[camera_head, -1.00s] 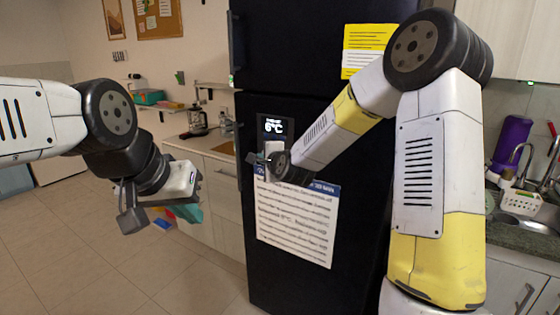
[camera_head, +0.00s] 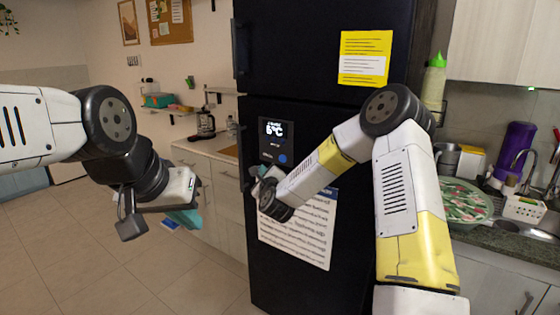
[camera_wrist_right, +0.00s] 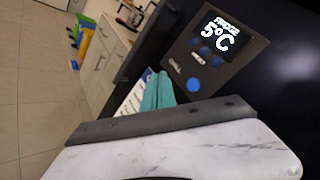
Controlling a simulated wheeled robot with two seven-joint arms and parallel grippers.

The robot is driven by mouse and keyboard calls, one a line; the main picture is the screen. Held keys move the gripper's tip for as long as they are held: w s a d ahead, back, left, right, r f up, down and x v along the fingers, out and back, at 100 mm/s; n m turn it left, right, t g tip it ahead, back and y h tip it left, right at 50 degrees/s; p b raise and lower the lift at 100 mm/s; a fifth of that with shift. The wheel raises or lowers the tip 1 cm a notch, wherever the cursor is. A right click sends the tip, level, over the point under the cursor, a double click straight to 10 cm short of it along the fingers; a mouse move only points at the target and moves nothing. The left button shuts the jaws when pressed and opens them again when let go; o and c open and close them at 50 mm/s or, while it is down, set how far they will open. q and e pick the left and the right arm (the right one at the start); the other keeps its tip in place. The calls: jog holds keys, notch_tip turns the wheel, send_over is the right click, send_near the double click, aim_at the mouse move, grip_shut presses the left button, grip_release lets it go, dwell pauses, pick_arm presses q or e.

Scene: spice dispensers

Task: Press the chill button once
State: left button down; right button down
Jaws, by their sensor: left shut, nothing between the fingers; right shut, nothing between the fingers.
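The black fridge panel (camera_head: 276,141) carries a lit display, which reads "FRIDGE 5°C" in the right wrist view (camera_wrist_right: 219,37). Below the display are small blue buttons and a larger round blue button (camera_wrist_right: 193,85) beside the word CHILL. That chill button also shows in the head view (camera_head: 282,158), uncovered. My right gripper (camera_head: 256,171) is shut and empty, just below and left of the button. Its teal fingertips show in the wrist view (camera_wrist_right: 158,91), apart from the button in the picture. My left gripper (camera_head: 187,215) is shut and empty, left of the fridge.
A printed white sheet (camera_head: 300,240) is on the fridge door below the panel, and a yellow note (camera_head: 365,57) is higher up. A counter (camera_head: 212,158) with a coffee maker (camera_head: 205,124) stands left of the fridge. The floor at left is clear.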

jog(key=shift+w+d, duration=0.85)
jog(key=shift+w, duration=0.3)
jog(key=shift+w+d, duration=0.8)
jog(key=shift+w, duration=0.4)
jog(key=shift+w+d, duration=0.85)
jog(key=shift+w, duration=0.3)
jog(key=shift+w+d, duration=0.1)
jog(key=shift+w+d, duration=0.15)
jog(key=shift+w, duration=0.05)
jog(key=shift+w+d, duration=0.25)
jog(key=shift+w, duration=0.05)
jog(key=shift+s+a, duration=0.1)
dwell(0.3)
jog(key=shift+s+a, duration=0.35)
jog(key=shift+s, duration=0.2)
jog(key=s+a, duration=0.1)
jog(key=s, duration=0.1)
jog(key=s+a, duration=0.2)
dwell(0.4)
